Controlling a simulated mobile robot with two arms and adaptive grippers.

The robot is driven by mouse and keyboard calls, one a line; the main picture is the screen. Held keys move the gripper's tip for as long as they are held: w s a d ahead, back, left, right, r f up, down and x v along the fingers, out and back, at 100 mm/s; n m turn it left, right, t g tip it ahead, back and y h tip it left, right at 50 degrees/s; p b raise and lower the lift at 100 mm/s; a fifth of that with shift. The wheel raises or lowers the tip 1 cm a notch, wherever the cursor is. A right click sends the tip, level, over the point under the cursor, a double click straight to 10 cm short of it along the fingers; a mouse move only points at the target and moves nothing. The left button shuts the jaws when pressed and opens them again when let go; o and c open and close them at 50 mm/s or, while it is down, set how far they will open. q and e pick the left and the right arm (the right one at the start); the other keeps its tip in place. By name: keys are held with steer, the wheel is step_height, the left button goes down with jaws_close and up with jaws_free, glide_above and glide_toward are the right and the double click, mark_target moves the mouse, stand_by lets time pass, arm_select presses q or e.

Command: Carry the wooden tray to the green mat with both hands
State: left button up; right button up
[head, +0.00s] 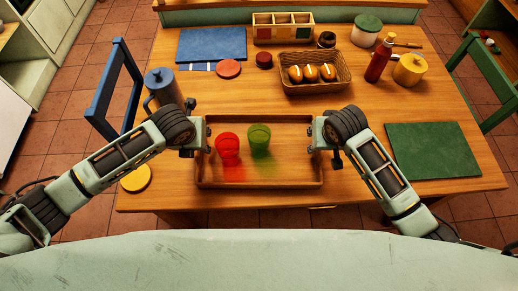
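The wooden tray (262,185) sits near the front middle of the table. A red cup (228,146) and a green cup (260,140) stand side by side in it. The green mat (433,150) lies flat and bare at the table's right, apart from the tray. My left gripper (203,136) is at the tray's left side, and my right gripper (318,135) is at its right side, both toward the far half. The fingers are small and partly hidden by the wrists, so I cannot tell whether they close on the tray's sides.
A bread basket (317,80), a red bottle (379,60) and a yellow pot (410,69) stand behind. A blue-grey canister (163,87) stands by my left wrist. A blue chair (117,88) is at left, a green chair (485,80) at right. Bare wood separates tray and mat, under my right arm.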

arm_select(q)
steer(key=shift+c, duration=0.3)
arm_select(e)
steer(key=shift+f, duration=0.1)
steer(key=shift+c, duration=0.3)
arm_select(q)
jaws_close()
arm_select(e)
jaws_close()
arm_select(q)
steer(key=shift+w, duration=0.1)
